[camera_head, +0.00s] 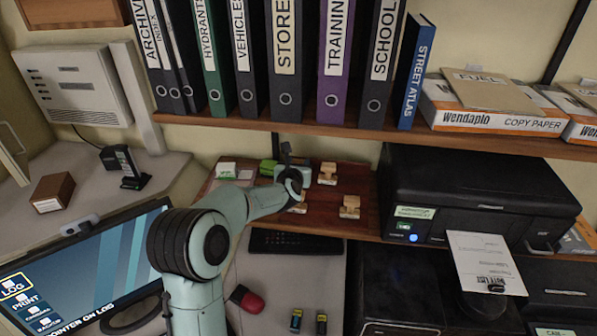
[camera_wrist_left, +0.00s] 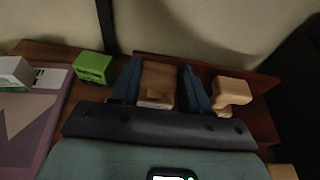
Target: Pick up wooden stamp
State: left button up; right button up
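My left gripper (camera_head: 296,162) reaches over the dark red board (camera_head: 372,183) on the shelf under the binders. In the left wrist view its two blue fingers (camera_wrist_left: 160,82) stand either side of a wooden stamp (camera_wrist_left: 158,80). The fingers are apart; I cannot see firm contact. In the head view the gripper mostly hides that spot. A second wooden stamp (camera_head: 327,172) is just right of the gripper and also shows in the wrist view (camera_wrist_left: 232,91). Other wooden stamps sit nearer, one (camera_head: 349,206) to the right, one (camera_head: 298,207) partly behind my wrist. My right gripper is not in view.
A green block (camera_wrist_left: 93,67) and a white-green item (camera_head: 226,170) lie left of the gripper. Binders (camera_head: 285,60) stand on the shelf above. A black printer (camera_head: 470,190) is at right, a keyboard (camera_head: 295,243) below, a monitor (camera_head: 85,265) at lower left.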

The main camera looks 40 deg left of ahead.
pick_arm(q)
jog(key=shift+w, duration=0.1)
jog(key=shift+r, duration=0.1)
